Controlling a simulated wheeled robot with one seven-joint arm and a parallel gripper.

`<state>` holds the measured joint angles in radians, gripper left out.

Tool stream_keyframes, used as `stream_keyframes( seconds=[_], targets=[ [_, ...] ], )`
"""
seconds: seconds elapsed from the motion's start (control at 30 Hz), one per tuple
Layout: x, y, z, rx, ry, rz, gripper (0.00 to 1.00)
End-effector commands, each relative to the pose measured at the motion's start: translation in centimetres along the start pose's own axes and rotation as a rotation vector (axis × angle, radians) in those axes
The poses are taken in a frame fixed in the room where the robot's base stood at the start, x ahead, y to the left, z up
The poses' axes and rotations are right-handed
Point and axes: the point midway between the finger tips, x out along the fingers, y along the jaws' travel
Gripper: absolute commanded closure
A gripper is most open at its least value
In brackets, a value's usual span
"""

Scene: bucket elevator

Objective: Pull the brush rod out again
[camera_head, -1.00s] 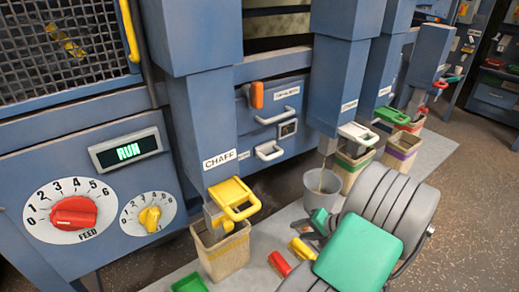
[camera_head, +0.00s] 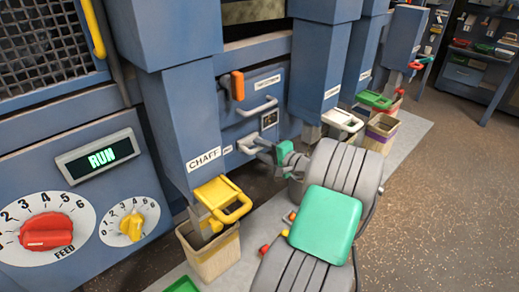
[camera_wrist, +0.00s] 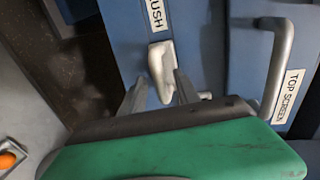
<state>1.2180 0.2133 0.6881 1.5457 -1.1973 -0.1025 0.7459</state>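The brush rod's pale handle (camera_wrist: 162,68) sticks out of the blue panel below a label partly reading "USH" in the wrist view. In the head view this handle (camera_head: 246,146) is at the lower left of the drawer front, partly covered by my gripper. My gripper (camera_head: 262,148) reaches in from the right. In the wrist view my gripper (camera_wrist: 160,84) has its two grey fingers apart, one on each side of the handle. I cannot tell whether they touch it. The rod behind the handle is hidden.
The top screen handle (camera_wrist: 279,70) is close on the right in the wrist view. An orange lever (camera_head: 237,85) is above. The yellow chaff gate handle (camera_head: 223,198) and its bin (camera_head: 210,252) stand at lower left. Open floor (camera_head: 450,190) lies at right.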

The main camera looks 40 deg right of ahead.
Motion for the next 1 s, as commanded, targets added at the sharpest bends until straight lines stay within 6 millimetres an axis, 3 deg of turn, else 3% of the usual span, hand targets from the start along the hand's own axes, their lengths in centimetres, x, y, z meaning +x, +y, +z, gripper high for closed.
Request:
stream_keyframes(
  seconds=[0.13, 0.37, 0.83, 1.0],
  targets=[
    [1.39, 0.05, 0.01, 0.0, 0.0, 0.001, 0.62],
    [1.48, 0.0, -0.06, -0.001, 0.002, 0.001, 0.62],
    [1.42, 0.03, -0.09, -0.001, 0.002, 0.001, 1.0],
    [1.41, 0.04, -0.1, -0.001, 0.002, 0.001, 1.0]
  ],
)
